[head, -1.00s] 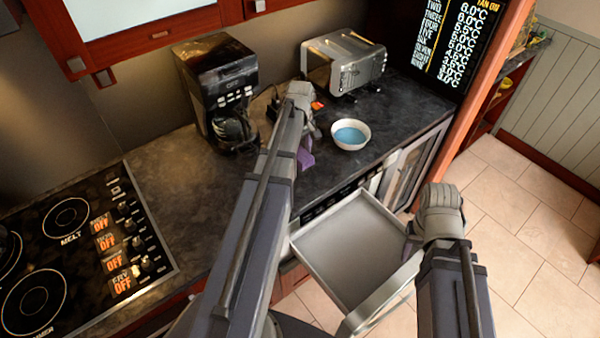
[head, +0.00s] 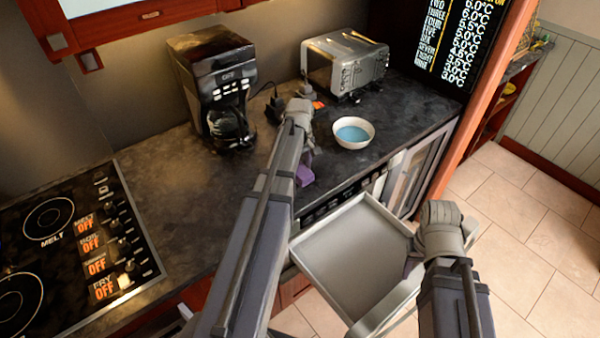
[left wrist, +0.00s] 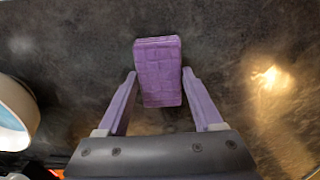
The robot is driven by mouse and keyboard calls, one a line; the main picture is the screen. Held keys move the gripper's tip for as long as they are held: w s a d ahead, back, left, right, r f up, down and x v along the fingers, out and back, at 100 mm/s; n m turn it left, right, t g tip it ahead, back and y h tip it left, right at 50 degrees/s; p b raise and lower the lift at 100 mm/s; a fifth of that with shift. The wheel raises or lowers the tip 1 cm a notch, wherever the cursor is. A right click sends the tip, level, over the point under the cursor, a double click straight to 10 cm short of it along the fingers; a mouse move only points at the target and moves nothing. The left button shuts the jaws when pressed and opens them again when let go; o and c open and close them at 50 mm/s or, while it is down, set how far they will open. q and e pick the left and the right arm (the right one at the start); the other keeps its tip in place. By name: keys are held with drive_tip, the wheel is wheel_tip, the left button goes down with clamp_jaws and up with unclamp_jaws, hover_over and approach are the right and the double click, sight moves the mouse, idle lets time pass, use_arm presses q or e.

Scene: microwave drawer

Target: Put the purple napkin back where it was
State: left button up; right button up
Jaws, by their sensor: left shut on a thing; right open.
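The purple napkin (left wrist: 160,72) is a folded block with a checked surface, between my left fingertips in the left wrist view. My left gripper (left wrist: 160,78) is shut on it, over the dark countertop. In the head view my left gripper (head: 304,165) is mostly hidden behind its own arm. Purple shows there below the wrist, but I cannot tell napkin from finger. My right gripper (head: 410,266) is open at the right side of the pulled-out drawer (head: 350,250). Its fingers are mostly hidden, and I cannot tell if it touches the drawer. The drawer's visible inside is empty.
A white bowl (head: 353,141) with blue contents stands right of my left gripper. A coffee maker (head: 217,85) and a toaster (head: 343,68) stand behind. A cooktop (head: 70,240) is at left. The countertop (head: 165,185) between cooktop and coffee maker is clear.

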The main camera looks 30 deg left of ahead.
sight(300, 169)
use_arm(q)
drive_tip(key=shift+r, duration=0.15)
drive_tip(key=o, duration=0.7)
drive_tip(key=shift+f, duration=0.25)
drive_tip(key=o, duration=0.5)
drive_tip(key=shift+r, duration=0.15)
wheel_tip(300, 169, up, 12)
drive_tip(key=p, duration=1.2)
